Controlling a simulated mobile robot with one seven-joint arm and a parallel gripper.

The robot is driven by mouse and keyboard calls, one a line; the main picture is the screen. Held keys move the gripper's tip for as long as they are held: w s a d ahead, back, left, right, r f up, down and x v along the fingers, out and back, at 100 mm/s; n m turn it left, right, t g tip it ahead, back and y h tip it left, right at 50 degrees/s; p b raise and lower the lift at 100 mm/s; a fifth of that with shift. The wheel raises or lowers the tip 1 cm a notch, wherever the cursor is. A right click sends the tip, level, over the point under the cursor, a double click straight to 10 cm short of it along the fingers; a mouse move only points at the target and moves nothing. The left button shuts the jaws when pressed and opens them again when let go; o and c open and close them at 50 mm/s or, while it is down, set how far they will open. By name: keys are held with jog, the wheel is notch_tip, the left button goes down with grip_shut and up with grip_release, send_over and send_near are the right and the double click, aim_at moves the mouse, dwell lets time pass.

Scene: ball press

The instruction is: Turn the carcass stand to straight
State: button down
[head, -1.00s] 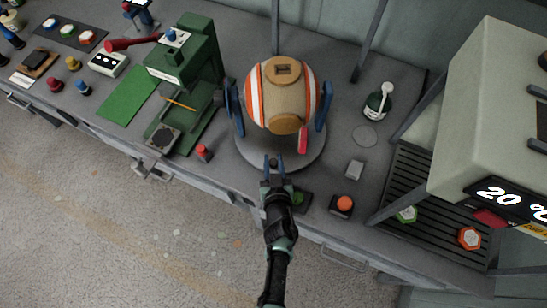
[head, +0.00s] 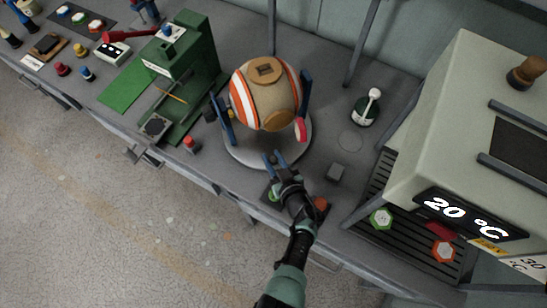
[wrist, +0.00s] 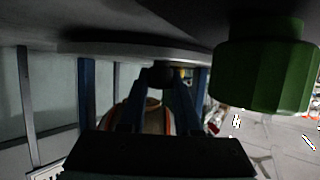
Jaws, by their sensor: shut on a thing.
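The carcass stand is a round grey turntable (head: 240,152) with blue uprights (head: 305,92) on both sides. It carries a tan ball-shaped carcass (head: 265,92) with orange and white stripes and wooden round caps. The stand sits askew to the counter's front edge. My gripper (head: 274,157) is at the front rim of the turntable. In the wrist view its fingers are shut on a small dark knob (wrist: 157,75) at the rim. The carcass (wrist: 155,118) shows upside down behind the fingers. The fingers cover part of the knob.
A green press (head: 185,70) stands left, with a red-capped piece (head: 191,145) before it. A green faceted piece (wrist: 265,65) is close to my gripper in the wrist view.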

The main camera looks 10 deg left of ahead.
dwell(0.3)
jog(key=c, duration=0.6)
grip_release()
jog(key=p+v, duration=0.4)
jog(key=v, duration=0.9)
jog(key=shift+a, duration=0.1)
